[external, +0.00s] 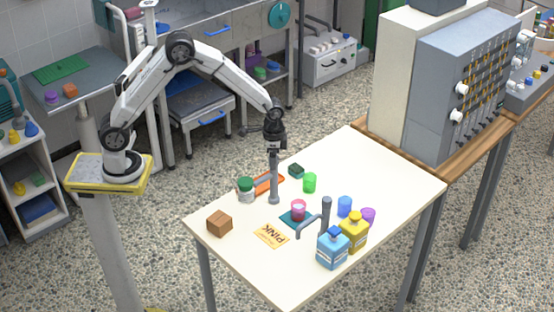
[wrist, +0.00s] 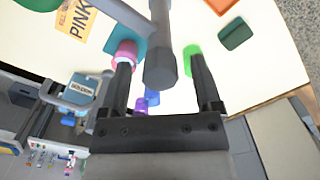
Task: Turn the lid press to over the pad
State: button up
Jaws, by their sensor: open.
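The teal pad (external: 286,216) lies left of that post, under a pink cup (external: 298,208), clear of the arm's end. It also shows in the wrist view (wrist: 112,42). My gripper (external: 274,150) is open above a second grey post (external: 273,182). In the wrist view my gripper's fingers (wrist: 160,72) are either side of this post's top (wrist: 160,66); contact cannot be told.
A blue bottle (external: 332,250) and a yellow bottle (external: 354,232) stand close to the press. Blue (external: 345,206), purple (external: 368,216) and green (external: 310,183) cups stand nearby. A green-lidded jar (external: 246,192), brown box (external: 219,223) and PINK card (external: 271,236) are left. The table's right rear is free.

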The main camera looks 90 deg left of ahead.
grip_shut()
dwell(0.3)
dwell(1.2)
